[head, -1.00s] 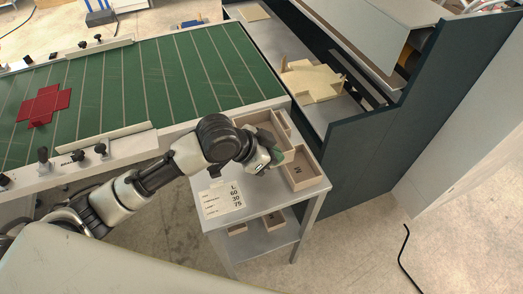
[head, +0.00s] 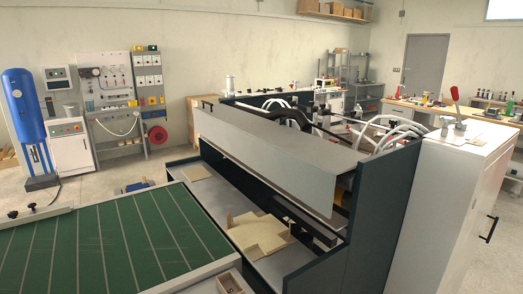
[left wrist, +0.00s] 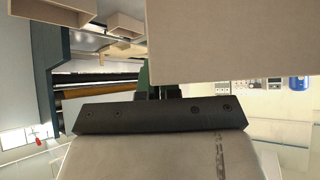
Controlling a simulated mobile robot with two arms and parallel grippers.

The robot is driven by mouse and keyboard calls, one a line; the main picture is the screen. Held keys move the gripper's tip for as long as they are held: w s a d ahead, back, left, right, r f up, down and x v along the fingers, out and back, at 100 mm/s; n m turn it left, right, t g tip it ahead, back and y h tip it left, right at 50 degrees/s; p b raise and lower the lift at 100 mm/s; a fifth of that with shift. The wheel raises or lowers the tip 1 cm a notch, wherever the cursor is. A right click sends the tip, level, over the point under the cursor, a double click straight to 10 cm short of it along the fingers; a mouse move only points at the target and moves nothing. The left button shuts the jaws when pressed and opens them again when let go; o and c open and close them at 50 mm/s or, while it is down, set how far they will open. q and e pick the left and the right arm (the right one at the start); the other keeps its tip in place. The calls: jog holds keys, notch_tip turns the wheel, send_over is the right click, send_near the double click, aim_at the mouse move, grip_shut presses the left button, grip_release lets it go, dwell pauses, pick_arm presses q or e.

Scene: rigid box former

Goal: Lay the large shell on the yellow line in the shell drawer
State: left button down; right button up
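In the left wrist view, which appears upside down, a large plain beige panel (left wrist: 235,40) fills the upper right, close to the camera. It looks like a wall of the large shell. My left gripper (left wrist: 160,88) is at its edge, with the finger ends mostly covered by the panel, so I cannot tell whether they are shut on it. Neither gripper is visible in the head view. A corner of one beige shell (head: 230,283) shows at its bottom edge. I cannot make out the shell drawer or yellow line.
Smaller beige open boxes (left wrist: 55,12) show at the upper left of the wrist view. The green striped conveyor (head: 110,245) is at left. The dark machine side panel (head: 385,215) and a white cabinet (head: 465,190) stand right.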

pick_arm(q)
jog(key=s+f, duration=0.2)
jog(key=s, duration=0.5)
jog(key=shift+f, duration=0.2)
dwell(0.6)
